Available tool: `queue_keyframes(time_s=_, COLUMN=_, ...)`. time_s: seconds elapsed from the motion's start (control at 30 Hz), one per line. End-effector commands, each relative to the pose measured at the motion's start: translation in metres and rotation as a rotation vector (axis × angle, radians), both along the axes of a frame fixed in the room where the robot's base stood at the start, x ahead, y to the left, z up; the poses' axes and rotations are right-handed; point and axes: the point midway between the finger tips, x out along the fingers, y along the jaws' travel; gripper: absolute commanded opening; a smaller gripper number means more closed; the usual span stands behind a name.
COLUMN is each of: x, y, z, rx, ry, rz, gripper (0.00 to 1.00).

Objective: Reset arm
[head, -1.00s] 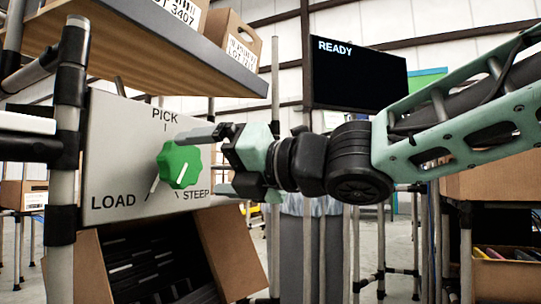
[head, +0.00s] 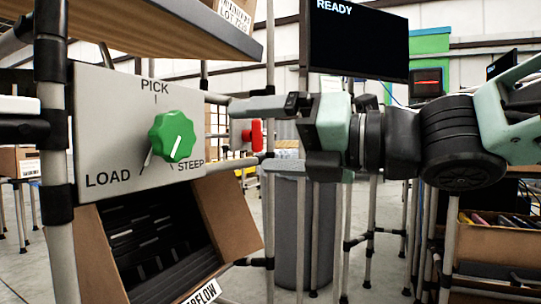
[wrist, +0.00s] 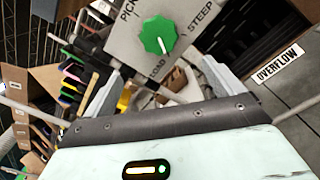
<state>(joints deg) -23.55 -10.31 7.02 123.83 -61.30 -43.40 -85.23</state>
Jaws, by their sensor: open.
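My gripper (head: 268,137) is open and empty in the head view. Its fingers point left toward the grey panel (head: 105,125), with a gap between the fingertips and the green knob (head: 172,136). The wrist view also shows the knob (wrist: 158,36) beyond the two spread fingers (wrist: 160,86). My arm extends to the right.
A tilted carton (head: 228,222) with dark contents sits below the panel, with an OVERFLOW label. A shelf (head: 150,30) overhangs the panel. A red knob (head: 253,134) shows behind the fingers. A screen (head: 358,40) reads READY. Metal posts and another carton (head: 490,262) stand right.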

Motion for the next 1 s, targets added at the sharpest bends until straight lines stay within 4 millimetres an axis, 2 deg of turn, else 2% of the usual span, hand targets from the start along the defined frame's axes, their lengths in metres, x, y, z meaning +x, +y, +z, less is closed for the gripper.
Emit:
queue_keyframes(time_s=0.13, x=0.003, y=-0.001, z=0.001, rx=0.006, ry=0.041, rz=-0.022, gripper=0.93)
queue_keyframes(time_s=0.23, x=0.015, y=-0.006, z=-0.002, rx=0.039, ry=0.215, rz=-0.116, gripper=0.93)
queue_keyframes(time_s=0.37, x=0.034, y=-0.026, z=-0.029, rx=0.134, ry=0.67, rz=-0.38, gripper=0.93)
queue_keyframes(time_s=0.47, x=0.029, y=-0.054, z=-0.068, rx=0.233, ry=1.084, rz=-0.663, gripper=0.93)
queue_keyframes(time_s=0.57, x=0.002, y=-0.084, z=-0.107, rx=0.337, ry=1.45, rz=-0.972, gripper=0.93)
queue_keyframes(time_s=0.6, x=-0.013, y=-0.096, z=-0.121, rx=0.375, ry=1.573, rz=-1.099, gripper=0.93)
queue_keyframes(time_s=0.73, x=-0.071, y=-0.128, z=-0.15, rx=0.489, ry=1.874, rz=-1.499, gripper=0.93)
queue_keyframes(time_s=0.83, x=-0.115, y=-0.147, z=-0.159, rx=0.56, ry=2.012, rz=-1.785, gripper=0.93)
queue_keyframes(time_s=0.93, x=-0.16, y=-0.162, z=-0.159, rx=0.62, ry=2.094, rz=-2.07, gripper=0.93)
queue_keyframes(time_s=0.97, x=-0.165, y=-0.164, z=-0.154, rx=0.631, ry=2.102, rz=-2.11, gripper=0.93)
queue_keyframes(time_s=1.0, x=-0.162, y=-0.162, z=-0.143, rx=0.632, ry=2.099, rz=-2.09, gripper=0.93)
